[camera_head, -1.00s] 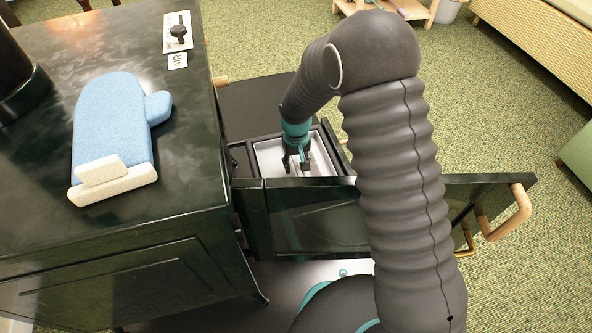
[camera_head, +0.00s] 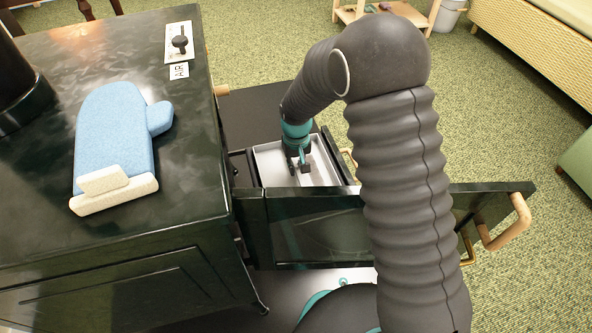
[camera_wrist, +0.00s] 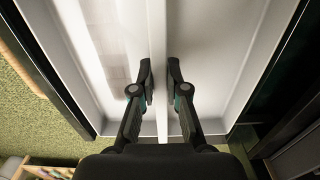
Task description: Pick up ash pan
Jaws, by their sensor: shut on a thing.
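The ash pan (camera_head: 268,158) is a light grey, shallow rectangular pan beside the dark stove, behind the open stove door. It also shows in the wrist view (camera_wrist: 205,30), with a raised strip running down its middle. My gripper (camera_head: 300,168) points down into the pan. In the wrist view my gripper (camera_wrist: 160,88) has one finger on each side of the strip and is shut on it. The pan's near side is hidden by the door.
The dark stove (camera_head: 150,220) stands at left, with a blue oven mitt (camera_head: 112,135) on top. The open door (camera_head: 320,230) with a wooden handle (camera_head: 508,225) extends right, partly behind my arm. Green carpet and a wicker sofa (camera_head: 535,45) lie beyond.

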